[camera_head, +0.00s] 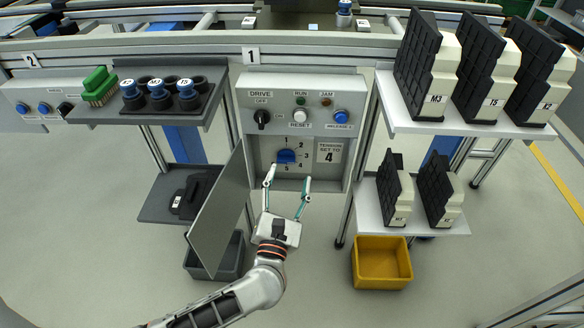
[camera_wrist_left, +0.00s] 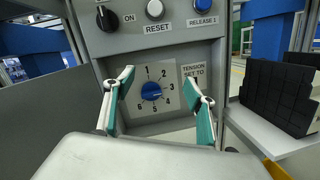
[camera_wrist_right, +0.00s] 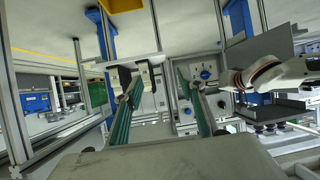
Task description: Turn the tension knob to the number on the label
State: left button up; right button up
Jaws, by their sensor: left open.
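The blue tension knob (camera_head: 287,156) sits on a plate numbered 1 to 6 in the recess of the station 1 panel. It also shows in the left wrist view (camera_wrist_left: 151,91); its exact pointer setting is too small to read surely. The label (camera_head: 329,152) right of the dial reads "TENSION SET TO 4". My left gripper (camera_head: 288,178) is open in front of the dial, its fingertips apart, with the knob between them in the left wrist view and not gripped. My right gripper (camera_wrist_right: 159,78) is open and empty in the right wrist view; the head view does not show it.
A grey door (camera_head: 218,215) stands swung open left of the recess. Above the dial are the black drive switch (camera_head: 262,117), white reset button (camera_head: 300,116) and blue release button (camera_head: 341,117). Shelves flank the panel; a yellow bin (camera_head: 382,263) stands below right.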

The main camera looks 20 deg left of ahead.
aim_at(286, 162)
pick_arm(q)
notch_tip(286, 162, down, 7)
jog(key=w+a+n+g+y+b, duration=0.2)
jog(key=w+a+n, duration=0.1)
jog(key=n, duration=0.2)
jog(key=shift+n, duration=0.4)
jog(key=x, duration=0.7)
jog(key=shift+w+r+b, duration=0.25)
jog(key=shift+r+b, duration=0.05)
jog(key=c, duration=1.1)
